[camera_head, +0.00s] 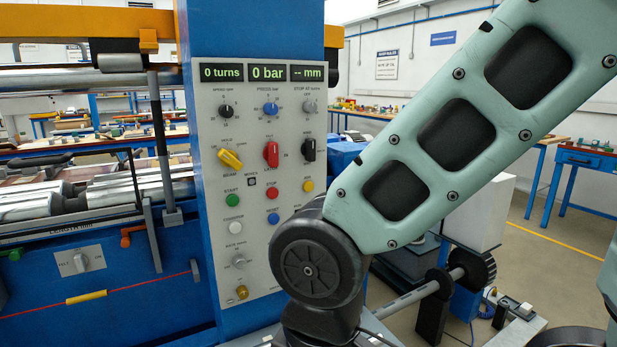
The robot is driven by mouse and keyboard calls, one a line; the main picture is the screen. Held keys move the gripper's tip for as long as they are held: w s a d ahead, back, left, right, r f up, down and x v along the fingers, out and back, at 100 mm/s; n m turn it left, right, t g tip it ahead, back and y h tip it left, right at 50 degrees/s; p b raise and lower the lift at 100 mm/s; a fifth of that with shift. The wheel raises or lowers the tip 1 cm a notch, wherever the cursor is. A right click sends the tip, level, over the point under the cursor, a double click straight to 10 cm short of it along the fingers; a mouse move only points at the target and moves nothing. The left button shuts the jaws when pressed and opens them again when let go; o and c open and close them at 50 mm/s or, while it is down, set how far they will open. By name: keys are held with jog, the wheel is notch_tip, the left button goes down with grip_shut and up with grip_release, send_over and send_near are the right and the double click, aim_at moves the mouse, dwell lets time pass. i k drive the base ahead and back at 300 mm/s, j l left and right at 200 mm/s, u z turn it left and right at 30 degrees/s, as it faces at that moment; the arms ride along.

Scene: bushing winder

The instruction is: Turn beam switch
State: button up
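The beam switch (230,159) is a yellow rotary handle at the left of the grey control panel (207,118). A small label that seems to read BEAM is just below it. The handle is tilted, running from upper left to lower right. A red switch (271,154) and a black switch (308,149) sit to its right in the same row. My gripper is outside the picture. My arm crosses the right side, and its dark joint covers the panel's lower right corner. The beam switch is in plain view, with nothing in front of it.
Green displays (268,73) read 0 turns, 0 bar and -- mm. Knobs sit above the switch row, and green (233,200), red and yellow buttons below it. A winding machine with metal rollers (45,205) stands left. Workbenches (587,160) stand at the back right.

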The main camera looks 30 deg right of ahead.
aim_at(229, 158)
jog(key=z, duration=0.1)
jog(key=i+j+z, duration=0.2)
jog(key=i+j, duration=0.15)
jog(key=i, duration=0.25)
jog(key=i+j+z, duration=0.2)
jog(key=i+j, duration=0.3)
jog(key=i, duration=0.1)
